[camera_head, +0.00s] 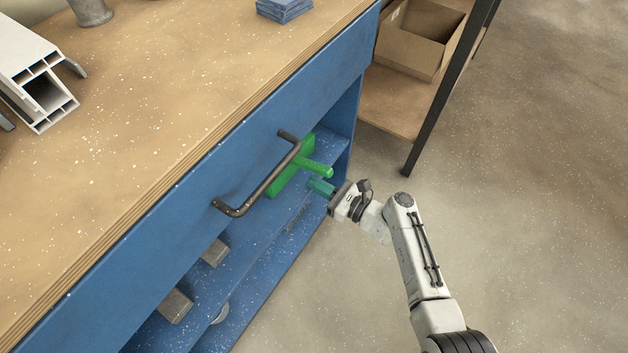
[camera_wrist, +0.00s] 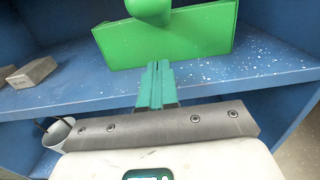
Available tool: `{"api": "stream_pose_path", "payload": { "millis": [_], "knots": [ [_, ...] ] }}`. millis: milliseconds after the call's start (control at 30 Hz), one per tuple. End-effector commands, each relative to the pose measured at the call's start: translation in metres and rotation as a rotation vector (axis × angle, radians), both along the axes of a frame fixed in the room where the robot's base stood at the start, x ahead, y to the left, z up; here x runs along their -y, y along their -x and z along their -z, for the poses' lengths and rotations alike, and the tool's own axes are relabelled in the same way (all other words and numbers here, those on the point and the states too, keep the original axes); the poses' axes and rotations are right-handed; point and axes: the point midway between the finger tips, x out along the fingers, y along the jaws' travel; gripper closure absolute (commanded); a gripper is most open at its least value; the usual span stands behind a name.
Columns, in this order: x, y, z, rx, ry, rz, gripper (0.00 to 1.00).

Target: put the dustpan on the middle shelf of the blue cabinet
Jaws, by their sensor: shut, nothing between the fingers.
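The green dustpan (camera_head: 291,168) is inside the blue cabinet (camera_head: 190,225), on a shelf below the drawer front, with its handle (camera_head: 318,168) pointing out towards my arm. In the wrist view the dustpan (camera_wrist: 190,40) rests on the blue shelf (camera_wrist: 245,72) and its rounded handle end points at the camera. My gripper (camera_head: 320,187) has teal fingers, shut and empty, just in front of and below the handle. The fingers (camera_wrist: 155,84) also show in the wrist view, apart from the dustpan near the shelf's front edge.
A dark bar handle (camera_head: 262,185) sticks out of the drawer front near the dustpan. Grey blocks (camera_head: 175,305) stand on the shelf to the left. A rack with a cardboard box (camera_head: 415,45) stands behind. The floor on the right is clear.

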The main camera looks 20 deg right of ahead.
Motion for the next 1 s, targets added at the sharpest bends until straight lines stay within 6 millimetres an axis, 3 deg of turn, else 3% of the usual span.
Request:
{"api": "stream_pose_path", "payload": {
  "millis": [500, 933, 1000],
  "knots": [
    [0.048, 0.066, -0.001, 0.0, 0.0, 0.002, 1.0],
    [0.054, 0.074, 0.0, 0.001, 0.001, 0.0, 1.0],
    [0.054, 0.074, -0.001, 0.001, 0.003, -0.002, 0.94]
  ]
}}
